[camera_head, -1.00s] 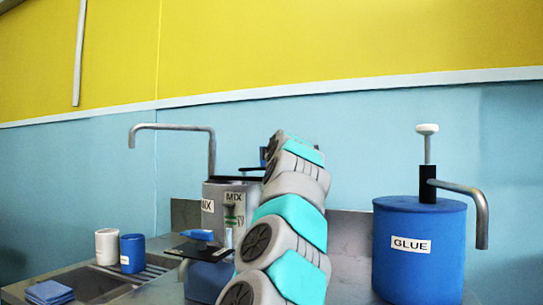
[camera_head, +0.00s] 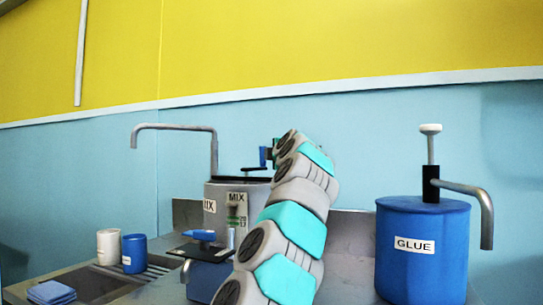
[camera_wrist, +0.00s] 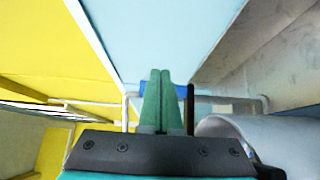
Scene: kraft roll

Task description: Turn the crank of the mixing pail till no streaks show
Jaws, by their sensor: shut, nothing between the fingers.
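The grey mixing pail (camera_head: 222,193), labelled MIX, stands left of my arm in the head view. A small panel (camera_head: 237,206) with green and dark patches shows on its side; I cannot tell whether these are streaks. The crank's dark bar (camera_head: 254,169) lies over the pail's top, with a blue upright grip (camera_head: 263,156) at its right. My gripper (camera_head: 276,145) is partly hidden behind my arm, close to the grip. In the wrist view my green fingers (camera_wrist: 160,73) are together and empty. A blue piece (camera_wrist: 149,88) shows behind them; contact cannot be told. The pail's inside is hidden.
A blue GLUE pail (camera_head: 420,262) with a pump and spout stands at the right. A bent pipe (camera_head: 175,127) rises behind the mixing pail. A white cup (camera_head: 109,245), a blue cup (camera_head: 133,254) and folded blue cloths (camera_head: 51,292) are at the left.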

